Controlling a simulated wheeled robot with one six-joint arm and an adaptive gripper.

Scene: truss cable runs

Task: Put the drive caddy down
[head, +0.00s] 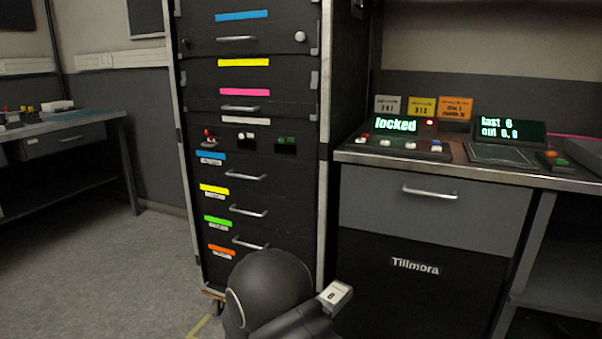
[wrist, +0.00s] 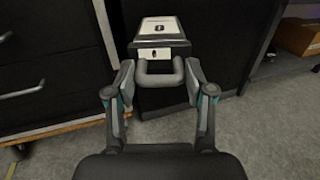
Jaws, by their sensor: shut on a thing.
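My gripper (wrist: 159,78) is shut on the grey loop handle of the drive caddy (wrist: 160,31), one finger on each side of the handle. The caddy is a small box with a white top marked "0"; it also shows in the head view (head: 336,297), low in the middle, beside my dark arm. It is held in front of the dark desk cabinet and appears clear of any surface. Its underside and far side are hidden.
A tall black rack (head: 250,110) with coloured labels and drawer handles stands on the left, on a wooden base. A desk (head: 460,172) with a "locked" control panel (head: 406,138) and screens is on the right. A cardboard box (wrist: 298,37) sits low at right. Grey floor (head: 100,270) is open at left.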

